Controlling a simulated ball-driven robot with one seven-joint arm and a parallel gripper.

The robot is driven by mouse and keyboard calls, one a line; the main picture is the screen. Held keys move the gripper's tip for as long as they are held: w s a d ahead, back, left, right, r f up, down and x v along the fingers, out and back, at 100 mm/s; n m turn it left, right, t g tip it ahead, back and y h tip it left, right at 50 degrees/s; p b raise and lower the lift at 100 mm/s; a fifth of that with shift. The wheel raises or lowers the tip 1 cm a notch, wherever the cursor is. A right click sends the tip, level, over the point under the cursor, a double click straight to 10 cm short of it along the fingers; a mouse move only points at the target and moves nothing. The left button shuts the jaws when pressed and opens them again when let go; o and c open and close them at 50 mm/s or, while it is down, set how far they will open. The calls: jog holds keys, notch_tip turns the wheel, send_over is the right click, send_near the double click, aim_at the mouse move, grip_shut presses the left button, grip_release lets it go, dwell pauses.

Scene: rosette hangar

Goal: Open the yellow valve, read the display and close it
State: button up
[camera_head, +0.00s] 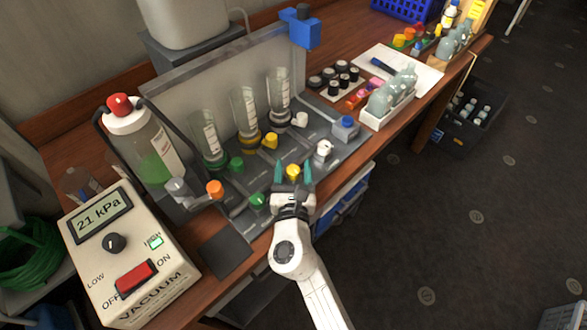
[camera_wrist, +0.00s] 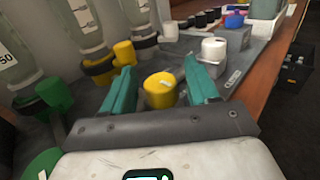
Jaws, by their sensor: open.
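The front yellow valve knob (camera_head: 292,171) stands on the grey manifold. My gripper (camera_head: 293,175) is open, its teal fingers on either side of this knob. In the wrist view the yellow knob (camera_wrist: 160,90) sits between the two fingers (camera_wrist: 163,92), and a gap to each finger seems to show. A second yellow knob (camera_head: 270,140) sits farther back, by the yellow-based column; it also shows in the wrist view (camera_wrist: 124,54). The display (camera_head: 101,215) on the vacuum box (camera_head: 135,265) reads 21 kPa.
Green knobs (camera_head: 257,201) and an orange knob (camera_head: 215,189) stand to the left of the gripper. White knobs (camera_head: 323,149) and a blue knob (camera_head: 347,122) are to the right. A red-capped bottle (camera_head: 140,150) stands behind the vacuum box. The floor at right is mostly clear.

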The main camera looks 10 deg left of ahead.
jog(key=c, duration=0.9)
